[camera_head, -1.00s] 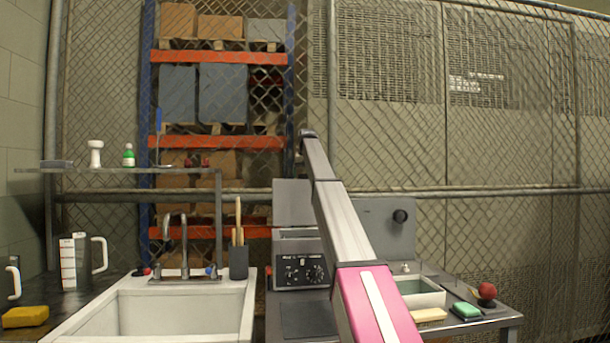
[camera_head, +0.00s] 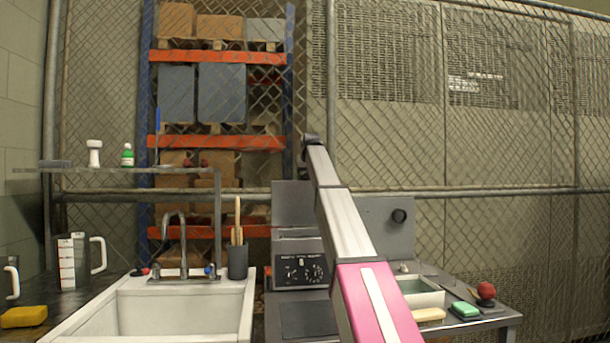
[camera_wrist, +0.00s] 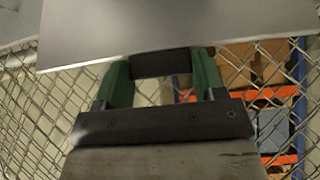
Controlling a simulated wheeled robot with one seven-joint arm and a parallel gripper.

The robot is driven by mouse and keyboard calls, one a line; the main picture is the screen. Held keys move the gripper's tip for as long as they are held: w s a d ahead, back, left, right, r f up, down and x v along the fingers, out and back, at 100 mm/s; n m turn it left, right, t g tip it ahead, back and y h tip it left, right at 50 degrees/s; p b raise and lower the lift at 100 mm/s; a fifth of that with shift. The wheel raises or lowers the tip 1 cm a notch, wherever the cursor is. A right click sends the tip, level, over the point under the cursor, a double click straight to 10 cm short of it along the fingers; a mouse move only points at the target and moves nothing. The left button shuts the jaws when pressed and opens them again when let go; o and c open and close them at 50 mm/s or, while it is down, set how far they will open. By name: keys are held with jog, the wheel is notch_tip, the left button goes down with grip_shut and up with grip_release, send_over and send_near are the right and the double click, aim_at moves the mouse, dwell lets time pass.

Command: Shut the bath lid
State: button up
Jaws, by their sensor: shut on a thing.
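My gripper (camera_wrist: 161,78) shows in the wrist view, its two green fingers shut on a dark handle (camera_wrist: 160,63) at the edge of a flat grey metal panel, seemingly the bath lid (camera_wrist: 185,22). In the head view my gripper cannot be made out; my arm crosses the middle. A grey unit with a dial panel (camera_head: 301,270) stands right of the sink, with an upright grey panel (camera_head: 291,203) behind it. Right of my arm, another upright grey panel (camera_head: 378,232) with a black knob (camera_head: 400,216) stands behind an open white-rimmed bath (camera_head: 430,299). Which panel I hold is unclear.
A white sink (camera_head: 180,312) with a tap is at left, beside a jug (camera_head: 72,262) and yellow sponge (camera_head: 24,317). A green soap (camera_head: 466,311) and red ball-topped item (camera_head: 486,292) lie right of the bath. A wire fence (camera_head: 500,150) closes off the back.

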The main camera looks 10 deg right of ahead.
jog(key=s+f+t, duration=0.6)
jog(key=s+f, duration=0.2)
jog(key=s, duration=0.5)
jog(key=s+f+t, duration=0.5)
jog(key=f, duration=0.8)
jog(key=shift+s+f, duration=0.2)
jog(key=shift+f, duration=0.15)
jog(key=o, duration=1.3)
jog(key=shift+s, duration=0.1)
jog(key=s, duration=0.7)
jog(key=s+f, duration=0.1)
jog(key=s, duration=0.2)
jog(key=shift+s+f, duration=0.1)
jog(key=shift+s, duration=0.15)
